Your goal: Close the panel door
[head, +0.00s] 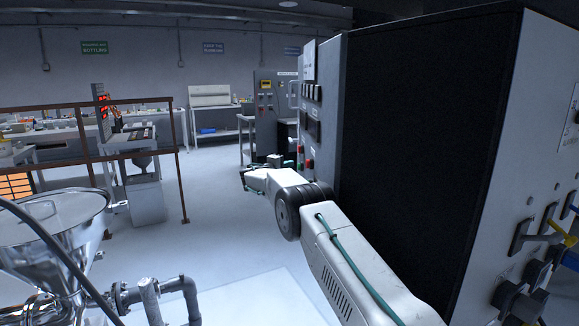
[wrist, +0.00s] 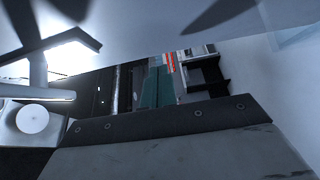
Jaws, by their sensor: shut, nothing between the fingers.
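A tall cabinet (head: 425,150) with a large dark face fills the right of the head view. Its narrow grey front (head: 312,120) carries buttons and switches and is seen nearly edge-on. I cannot tell which part is the panel door or how far it stands open. My arm reaches from the lower right past the cabinet's near side. My gripper (head: 247,180) is at its far end, left of the button front, small and partly hidden by the wrist. It is shut and empty. I cannot tell whether it touches the cabinet.
A pale cabinet face with connectors and cables (head: 540,240) stands at the right edge. A steel hopper (head: 55,225) and pipes (head: 165,295) are at lower left, with a brown railing (head: 180,165) behind. Open floor (head: 225,240) lies between them and my arm.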

